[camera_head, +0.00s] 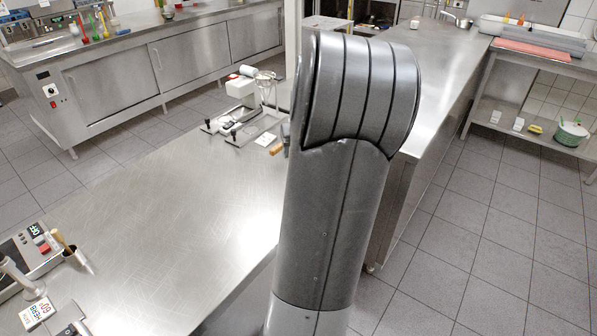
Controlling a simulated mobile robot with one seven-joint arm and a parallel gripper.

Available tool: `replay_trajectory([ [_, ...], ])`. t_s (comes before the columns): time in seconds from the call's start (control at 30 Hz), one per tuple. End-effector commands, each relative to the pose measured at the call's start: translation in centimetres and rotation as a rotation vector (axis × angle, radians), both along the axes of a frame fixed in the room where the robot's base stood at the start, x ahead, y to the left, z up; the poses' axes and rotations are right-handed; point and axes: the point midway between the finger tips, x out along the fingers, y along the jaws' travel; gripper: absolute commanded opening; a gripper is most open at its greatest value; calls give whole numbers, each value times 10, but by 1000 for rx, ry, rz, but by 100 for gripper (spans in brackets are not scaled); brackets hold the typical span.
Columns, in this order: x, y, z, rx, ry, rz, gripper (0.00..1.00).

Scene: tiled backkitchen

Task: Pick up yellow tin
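I cannot make out a yellow tin for certain. A small yellow item (535,129) lies on the lower shelf at the right, too small to identify. A small orange-yellow piece (276,149) shows on the near steel counter, at the left edge of my arm. My grey arm stands upright in the middle of the view and hides part of the counter behind it. My gripper is not in view.
The near steel counter (190,215) is mostly bare. It holds a white mixer-like machine (243,92) and devices at lower left. A steel counter (437,75) runs behind my arm. A shelf table (549,67) stands at right. Tiled floor (490,225) is clear.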

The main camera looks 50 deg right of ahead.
Motion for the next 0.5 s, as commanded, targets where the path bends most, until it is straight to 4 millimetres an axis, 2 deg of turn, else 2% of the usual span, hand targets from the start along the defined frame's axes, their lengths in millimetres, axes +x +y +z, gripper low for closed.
replay_trajectory([
  [0.2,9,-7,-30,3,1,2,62],
  [0.4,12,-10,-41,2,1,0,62],
  [0.5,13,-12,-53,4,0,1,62],
])
